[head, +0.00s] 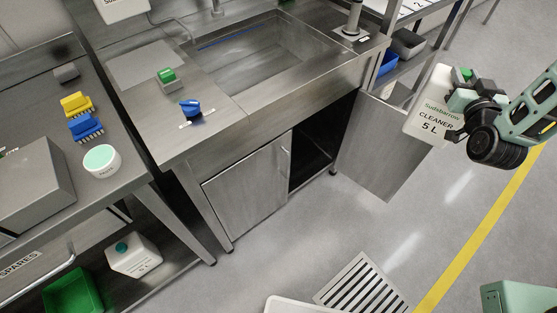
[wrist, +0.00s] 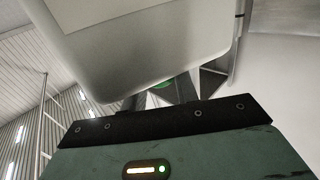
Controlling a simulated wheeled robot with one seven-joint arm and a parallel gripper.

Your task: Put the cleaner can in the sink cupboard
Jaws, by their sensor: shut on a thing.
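The cleaner can (head: 430,112) is a white 5 L container marked "Sudsbarrow CLEANER 5 L", at the right in the head view. My gripper (head: 464,97) is shut on it near its top, by the green cap, and holds it up in the air, a little tilted. In the wrist view the pale can (wrist: 140,45) fills the upper middle, close to the gripper. The sink cupboard (head: 245,187) is the steel unit under the sink. Its left door is shut; its right door (head: 382,155) stands open, showing a dark interior (head: 312,150). The inside is mostly hidden.
The open door juts into the floor room between the can and the cupboard. A second white can with a teal cap (head: 134,255) sits on the low shelf at left, near a green bin (head: 75,292). A floor grate (head: 362,285) and yellow line lie in front.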

